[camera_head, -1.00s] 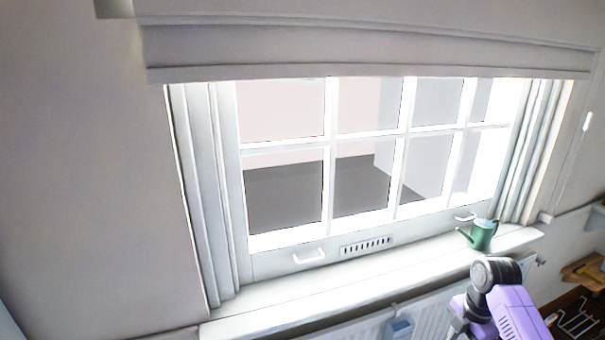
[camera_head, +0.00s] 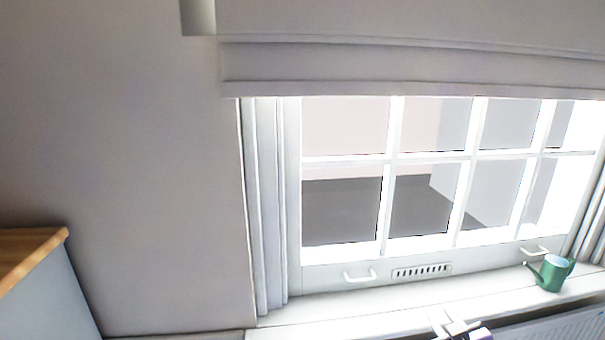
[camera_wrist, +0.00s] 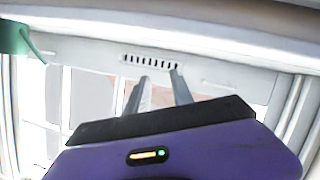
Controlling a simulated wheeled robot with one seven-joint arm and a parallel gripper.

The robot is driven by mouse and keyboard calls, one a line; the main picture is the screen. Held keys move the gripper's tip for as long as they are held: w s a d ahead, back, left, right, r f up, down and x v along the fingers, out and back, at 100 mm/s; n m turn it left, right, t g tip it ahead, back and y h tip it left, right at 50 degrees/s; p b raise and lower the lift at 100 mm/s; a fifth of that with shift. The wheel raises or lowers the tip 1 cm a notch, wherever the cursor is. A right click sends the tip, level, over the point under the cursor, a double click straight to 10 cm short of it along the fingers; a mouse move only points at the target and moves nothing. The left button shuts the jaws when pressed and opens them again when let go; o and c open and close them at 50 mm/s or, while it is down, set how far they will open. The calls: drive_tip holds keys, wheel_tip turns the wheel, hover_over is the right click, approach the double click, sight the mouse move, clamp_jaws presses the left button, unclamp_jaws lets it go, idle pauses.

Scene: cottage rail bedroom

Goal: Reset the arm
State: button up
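My gripper (camera_head: 455,322) shows at the bottom edge of the head view, in front of the white window sill (camera_head: 380,318). The purple gripper body fills the bottom of that view. A green watering can (camera_head: 551,273) stands on the sill to the right of the gripper. Part of it shows at the upper left of the wrist view (camera_wrist: 14,38).
The paned window (camera_head: 430,180) with two white handles and a slotted vent (camera_head: 422,271) is behind the sill. A radiator (camera_head: 555,328) is below it. A wood-topped cabinet (camera_head: 45,290) stands at the lower left. The wall between is bare.

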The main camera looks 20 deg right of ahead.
drive_tip(key=s+a+r+m+t+h, duration=0.1)
drive_tip(key=s+a+r+m, duration=0.15)
drive_tip(key=s+a, duration=0.55)
drive_tip(key=s+a+r+m+t, duration=0.1)
drive_tip(key=s+a+m+t, duration=0.3)
drive_tip(key=a, duration=0.6)
drive_tip(key=s+a+n+g+y, duration=0.1)
drive_tip(key=s+a+n+y, duration=0.2)
drive_tip(key=s+a, duration=0.3)
drive_tip(key=s+a+n+g+y, duration=0.2)
drive_tip(key=s+a+n+y, duration=0.2)
drive_tip(key=s, duration=1.2)
drive_tip(key=shift+s+a, duration=0.35)
drive_tip(key=shift+a, duration=0.75)
drive_tip(key=shift+d, duration=0.1)
